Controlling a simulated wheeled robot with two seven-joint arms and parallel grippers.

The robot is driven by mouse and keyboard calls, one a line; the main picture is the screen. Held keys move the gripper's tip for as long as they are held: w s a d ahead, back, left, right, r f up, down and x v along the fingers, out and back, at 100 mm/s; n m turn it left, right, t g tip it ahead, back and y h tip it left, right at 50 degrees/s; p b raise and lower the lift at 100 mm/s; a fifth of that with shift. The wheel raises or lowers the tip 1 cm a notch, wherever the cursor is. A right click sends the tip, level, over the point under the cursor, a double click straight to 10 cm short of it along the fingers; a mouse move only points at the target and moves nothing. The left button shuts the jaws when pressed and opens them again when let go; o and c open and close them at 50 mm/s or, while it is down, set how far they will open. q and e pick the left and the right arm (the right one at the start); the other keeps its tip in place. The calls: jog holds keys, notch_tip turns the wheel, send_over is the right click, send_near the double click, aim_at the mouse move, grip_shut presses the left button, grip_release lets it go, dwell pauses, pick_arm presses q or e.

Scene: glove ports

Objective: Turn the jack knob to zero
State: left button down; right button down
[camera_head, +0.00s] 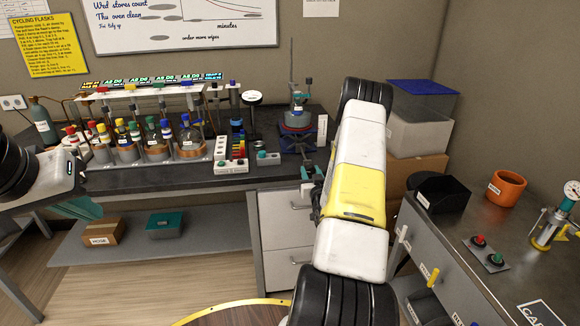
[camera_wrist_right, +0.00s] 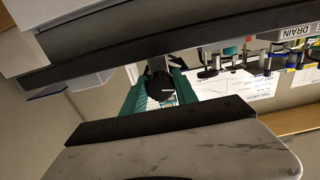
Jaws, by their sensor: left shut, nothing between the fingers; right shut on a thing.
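The knob's marks are too small to read. In the head view my right gripper (camera_head: 308,173) is at the jack's front, partly hidden by my own arm. My left gripper (camera_head: 82,208) is shut and empty, low at the left by the bench edge, far from the jack.
A flask rack (camera_head: 150,155) stands left of the jack. A white switch box (camera_head: 231,168) and a grey button box (camera_head: 268,159) lie between them. A black bin (camera_head: 443,195) and an orange pot (camera_head: 506,189) stand on the right bench. A drawer unit (camera_head: 280,215) is below the jack.

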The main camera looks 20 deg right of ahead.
jog(key=n, duration=1.4)
jog(key=shift+n, duration=0.4)
jog(key=n, duration=0.3)
jog(key=shift+d, duration=0.1)
jog(key=n, duration=0.4)
jog(key=shift+r, duration=0.1)
jog(key=n, duration=0.7)
jog(key=shift+r, duration=0.1)
jog(key=n, duration=0.5)
jog(key=shift+n, duration=0.4)
jog(key=n, duration=0.5)
jog(key=shift+a, duration=0.2)
jog(key=n, duration=0.6)
jog(key=shift+n, duration=0.4)
jog(key=n, duration=0.4)
jog(key=shift+n, duration=0.7)
